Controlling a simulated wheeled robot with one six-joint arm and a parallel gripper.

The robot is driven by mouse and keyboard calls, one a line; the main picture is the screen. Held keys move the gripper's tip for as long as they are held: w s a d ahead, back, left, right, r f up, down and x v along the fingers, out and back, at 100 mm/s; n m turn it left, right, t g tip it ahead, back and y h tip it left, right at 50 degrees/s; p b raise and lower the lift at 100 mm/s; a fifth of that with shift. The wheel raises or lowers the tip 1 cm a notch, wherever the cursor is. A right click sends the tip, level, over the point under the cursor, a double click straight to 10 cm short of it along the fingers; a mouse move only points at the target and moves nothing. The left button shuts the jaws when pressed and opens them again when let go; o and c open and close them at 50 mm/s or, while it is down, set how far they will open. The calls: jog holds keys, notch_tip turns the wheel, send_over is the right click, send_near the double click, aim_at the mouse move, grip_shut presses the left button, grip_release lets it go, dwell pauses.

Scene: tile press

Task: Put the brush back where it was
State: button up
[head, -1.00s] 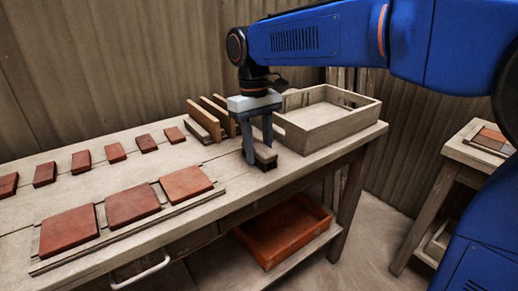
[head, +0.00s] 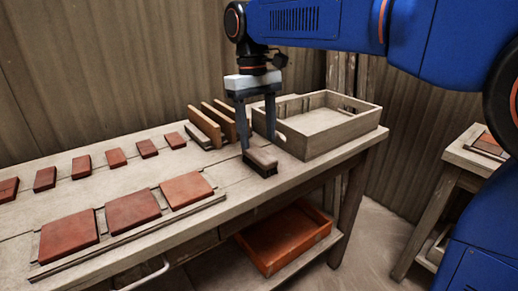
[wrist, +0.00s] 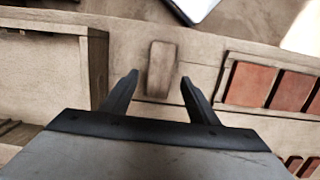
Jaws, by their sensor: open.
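The brush (head: 261,161), with a wooden back and dark bristles below, rests on the workbench in front of the wooden tray and near the bench's front edge. It also shows in the wrist view (wrist: 161,68), just beyond the fingertips and between their lines. My gripper (head: 259,147) is open and empty. Its fingers stand apart above and behind the brush in the head view. In the wrist view the two fingertips (wrist: 159,76) are spread wider than the brush.
An empty wooden tray (head: 370,117) stands at the bench's right end. Upright wooden boards (head: 204,127) stand left of it. Red tiles (head: 133,211) lie on a front board, with smaller ones (head: 116,158) behind. An orange bin (head: 284,240) sits on the shelf below.

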aim_at(257, 150)
jog(key=r, duration=0.5)
jog(key=shift+w+a+r, duration=0.2)
jog(key=shift+w+r, duration=0.1)
jog(key=shift+r, duration=0.1)
jog(key=s+d+f+m+t, duration=0.1)
jog(key=s+d+f, duration=0.15)
jog(key=d, duration=0.35)
jog(key=s+d+f+m+t+y, duration=0.1)
jog(key=s+d+f, duration=0.15)
jog(key=d, duration=0.25)
jog(key=s+d+f+m+t, duration=0.1)
jog(key=s+d+f, duration=0.15)
jog(key=d, duration=0.35)
jog(key=s+d+f+m+t, duration=0.1)
jog(key=s+d+f+m, duration=0.1)
jog(key=s+d+f, duration=0.3)
jog(key=s+d+f+m+t, duration=0.1)
jog(key=s+d+f+t, duration=0.1)
jog(key=s+d+f, duration=0.3)
jog(key=s+f, duration=0.4)
jog(key=f, duration=0.2)
jog(key=shift+s+d+f+m, duration=0.2)
jog(key=shift+d+m, duration=0.2)
